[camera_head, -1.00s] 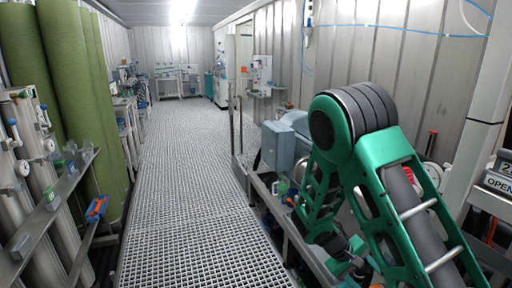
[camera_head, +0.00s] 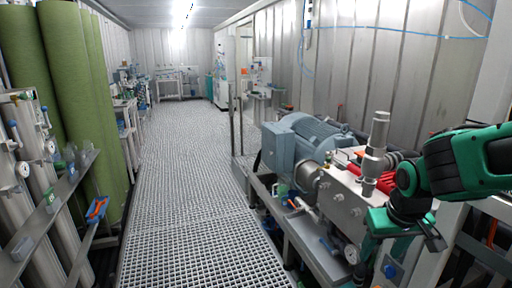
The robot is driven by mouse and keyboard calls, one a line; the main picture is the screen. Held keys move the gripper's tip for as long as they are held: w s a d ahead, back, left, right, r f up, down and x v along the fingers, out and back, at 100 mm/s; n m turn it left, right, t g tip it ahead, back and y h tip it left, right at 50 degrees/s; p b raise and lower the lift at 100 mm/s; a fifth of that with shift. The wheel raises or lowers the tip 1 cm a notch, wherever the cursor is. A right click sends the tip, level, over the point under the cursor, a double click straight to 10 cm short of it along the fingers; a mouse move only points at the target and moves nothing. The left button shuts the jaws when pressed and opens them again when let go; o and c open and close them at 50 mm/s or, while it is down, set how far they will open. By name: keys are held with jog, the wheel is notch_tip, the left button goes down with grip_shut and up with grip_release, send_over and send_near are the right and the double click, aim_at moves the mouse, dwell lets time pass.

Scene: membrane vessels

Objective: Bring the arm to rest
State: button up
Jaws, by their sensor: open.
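My green and black arm (camera_head: 465,165) comes in from the right edge. Its wrist bends down at the right, over the front end of the pump bench. My gripper (camera_head: 404,238) is at the end of the wrist, with its jaws open. I see nothing held between them. The gripper is partly mixed with the machinery behind it, so its exact distance from the bench is unclear.
A grey motor (camera_head: 300,145) and a metal pump block (camera_head: 340,200) stand on the bench beside the gripper. Tall green vessels (camera_head: 75,100) and a shelf (camera_head: 50,205) with an orange-blue clamp (camera_head: 97,209) stand left. The grated walkway (camera_head: 190,190) is clear.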

jog(key=s+a+r+t, duration=0.1)
jog(key=s+r, duration=0.2)
jog(key=r, duration=0.1)
jog(key=s+d+f+m+g, duration=0.1)
jog(key=s+d+m+g, duration=0.1)
jog(key=s+d, duration=0.3)
jog(key=s+d+f+m+g+y, duration=0.1)
jog(key=s+d+m, duration=0.3)
jog(key=s, duration=0.7)
jog(key=shift+s+d+f+g, duration=0.15)
jog(key=shift+s+d+g, duration=0.2)
jog(key=shift+d+g, duration=0.65)
jog(key=shift+d+t, duration=0.15)
jog(key=shift+t, duration=0.15)
jog(key=shift+w+f, duration=0.25)
jog(key=shift+w, duration=0.4)
